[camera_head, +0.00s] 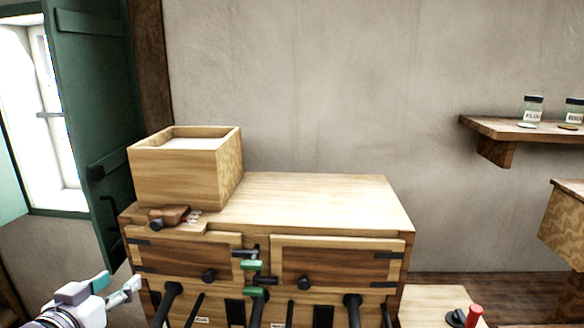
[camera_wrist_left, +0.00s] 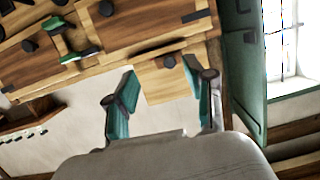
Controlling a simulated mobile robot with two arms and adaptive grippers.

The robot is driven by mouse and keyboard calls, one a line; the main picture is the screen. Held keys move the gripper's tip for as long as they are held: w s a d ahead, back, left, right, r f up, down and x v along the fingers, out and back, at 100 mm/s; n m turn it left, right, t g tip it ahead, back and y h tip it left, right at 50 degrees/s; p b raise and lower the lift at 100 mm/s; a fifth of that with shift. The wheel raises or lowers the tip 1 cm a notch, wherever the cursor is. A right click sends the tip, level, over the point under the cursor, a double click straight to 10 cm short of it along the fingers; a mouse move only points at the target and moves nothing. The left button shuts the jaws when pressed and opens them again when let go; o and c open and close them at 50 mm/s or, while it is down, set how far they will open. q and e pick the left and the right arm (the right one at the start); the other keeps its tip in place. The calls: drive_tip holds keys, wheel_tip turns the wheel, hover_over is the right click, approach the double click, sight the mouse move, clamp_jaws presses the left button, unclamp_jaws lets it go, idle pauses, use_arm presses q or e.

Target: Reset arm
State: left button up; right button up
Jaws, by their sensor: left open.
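My left gripper (camera_head: 128,288) is at the lower left of the head view, in front of the left end of a wooden cabinet. Its two teal fingers stand apart in the left wrist view (camera_wrist_left: 160,72), with nothing held between them. Beyond the fingers, a wooden box (camera_wrist_left: 165,88) shows in that view, which looks upside down. My right gripper is not in either view.
The cabinet (camera_head: 310,200) has two doors and several dark and green handles at its front. The open box (camera_head: 180,175) stands on its top left. A green shutter (camera_head: 92,120) and window are at left. A wall shelf (camera_head: 500,128) holds jars at right.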

use_arm(q)
drive_tip(key=s+d+f+g, duration=0.3)
drive_tip(key=s+f, duration=0.3)
drive_tip(key=f, duration=0.4)
drive_tip(key=s+d+f+g, duration=0.25)
drive_tip(key=s+f, duration=0.25)
drive_tip(key=f, duration=0.5)
drive_tip(key=s+d+f+m+g, duration=0.1)
drive_tip(key=s+d+f+g, duration=0.2)
drive_tip(key=s+f, duration=0.35)
drive_tip(key=s+d+f+g, duration=0.3)
drive_tip(key=s, duration=0.6)
wheel_tip(320, 180, down, 28)
drive_tip(key=g+b, duration=0.1)
drive_tip(key=b, duration=0.3)
drive_tip(key=s+a+f+g+b, duration=0.1)
drive_tip(key=s+a+f+b, duration=0.1)
drive_tip(key=s+f, duration=0.6)
drive_tip(key=s+a+f+b, duration=0.1)
drive_tip(key=s+f+b, duration=0.1)
drive_tip(key=s+f, duration=0.7)
wheel_tip(320, 180, down, 5)
drive_tip(key=shift+a+f+m+g+y, duration=0.15)
drive_tip(key=shift+a+m+g+y, duration=0.15)
drive_tip(key=shift+a+g, duration=0.1)
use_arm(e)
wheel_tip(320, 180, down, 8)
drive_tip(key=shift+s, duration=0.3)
